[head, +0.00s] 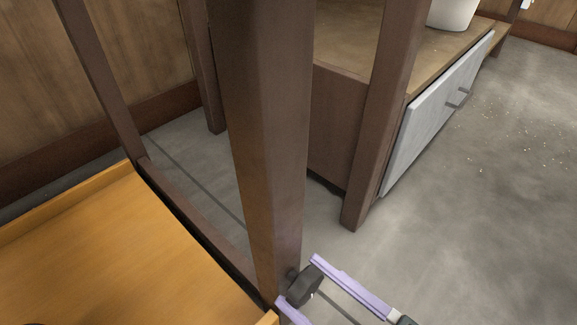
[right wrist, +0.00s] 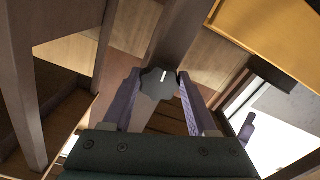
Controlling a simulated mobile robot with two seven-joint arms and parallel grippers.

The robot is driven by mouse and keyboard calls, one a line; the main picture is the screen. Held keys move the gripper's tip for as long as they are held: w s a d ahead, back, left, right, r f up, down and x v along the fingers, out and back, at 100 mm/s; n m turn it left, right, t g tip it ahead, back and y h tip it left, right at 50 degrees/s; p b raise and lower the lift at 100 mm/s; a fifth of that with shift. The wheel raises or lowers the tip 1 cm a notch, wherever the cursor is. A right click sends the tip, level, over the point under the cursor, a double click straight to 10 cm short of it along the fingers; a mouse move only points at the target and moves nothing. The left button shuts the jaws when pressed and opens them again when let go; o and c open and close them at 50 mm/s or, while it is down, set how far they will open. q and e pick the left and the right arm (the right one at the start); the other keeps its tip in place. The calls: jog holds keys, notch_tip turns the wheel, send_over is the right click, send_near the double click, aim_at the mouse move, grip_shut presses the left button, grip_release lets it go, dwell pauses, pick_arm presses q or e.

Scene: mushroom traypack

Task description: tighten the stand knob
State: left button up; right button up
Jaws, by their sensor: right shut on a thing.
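The stand knob (head: 304,288) is dark grey and sits low on the brown wooden post (head: 265,150) in the head view. In the right wrist view the knob (right wrist: 156,86) shows a scalloped edge and a short white mark pointing nearly straight up. My right gripper (head: 297,279) has its two lavender fingers on either side of the knob and is shut on it. In the right wrist view the fingers of the gripper (right wrist: 157,83) flank the knob left and right. My left gripper is not in view.
An orange-yellow tray-like surface (head: 110,250) with a raised rim lies left of the post. A second brown post (head: 385,120) and a low cabinet with a grey front (head: 435,115) stand behind. A white pot (head: 452,12) is on top. The grey floor at right is clear.

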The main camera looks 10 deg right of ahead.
jog(key=m, duration=0.3)
jog(key=shift+a+m, duration=0.1)
jog(key=shift+m, duration=0.2)
jog(key=shift+r+m, duration=0.1)
jog(key=shift+m, duration=1.6)
jog(key=o, duration=1)
jog(key=shift+s, duration=0.1)
jog(key=o, duration=0.4)
jog(key=shift+s, duration=0.1)
jog(key=p+v, duration=0.1)
jog(key=v, duration=0.9)
jog(key=shift+p, duration=0.3)
